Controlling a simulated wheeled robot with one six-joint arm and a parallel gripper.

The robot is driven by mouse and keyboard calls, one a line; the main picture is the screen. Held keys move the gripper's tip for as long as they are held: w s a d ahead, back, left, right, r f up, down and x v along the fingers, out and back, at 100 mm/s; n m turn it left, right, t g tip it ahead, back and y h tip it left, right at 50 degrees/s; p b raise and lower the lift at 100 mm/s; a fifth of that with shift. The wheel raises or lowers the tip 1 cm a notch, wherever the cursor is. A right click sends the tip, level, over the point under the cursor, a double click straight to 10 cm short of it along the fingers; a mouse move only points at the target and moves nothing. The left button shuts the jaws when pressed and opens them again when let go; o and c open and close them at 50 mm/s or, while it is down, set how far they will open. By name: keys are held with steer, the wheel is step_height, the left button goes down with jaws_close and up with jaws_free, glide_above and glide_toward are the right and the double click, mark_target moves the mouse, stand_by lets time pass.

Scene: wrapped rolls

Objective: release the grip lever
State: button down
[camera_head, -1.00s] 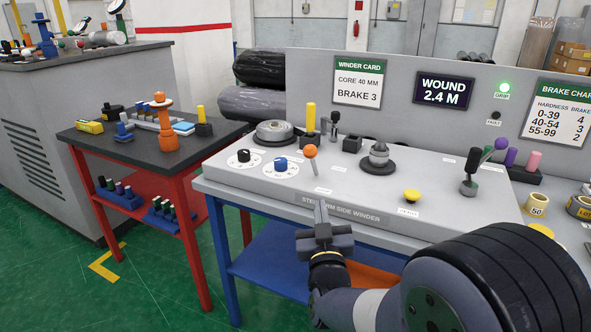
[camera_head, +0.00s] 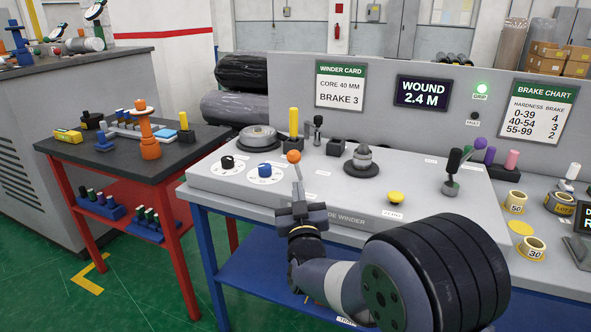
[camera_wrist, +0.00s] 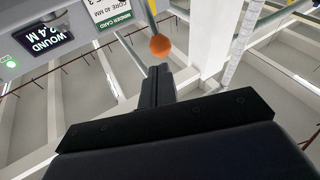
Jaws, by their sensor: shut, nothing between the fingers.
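The grey winder console (camera_head: 235,190) carries an orange-knobbed lever (camera_head: 293,156) near its front left and a lever with a purple knob (camera_head: 480,143) at its right. I cannot read which one is labelled as the grip lever. My gripper (camera_head: 298,184) is shut and empty, its fingers pointing up just in front of and below the orange knob. In the wrist view the orange knob (camera_wrist: 160,45) is just beyond my shut fingers (camera_wrist: 155,85). Whether they touch is unclear. The green GRIP lamp (camera_head: 482,88) is lit on the back panel.
Black and blue dials (camera_head: 264,171) sit left of the orange knob. A yellow button (camera_head: 395,197) and a round spindle (camera_head: 363,160) lie to its right. A red-legged side table (camera_head: 110,160) with small parts stands left. Tape rolls (camera_head: 530,247) are at the far right.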

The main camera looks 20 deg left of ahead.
mark_target(295, 162)
steer(key=shift+p+x, duration=0.4)
steer(key=shift+x, duration=3.1)
steer(key=shift+r, duration=0.15)
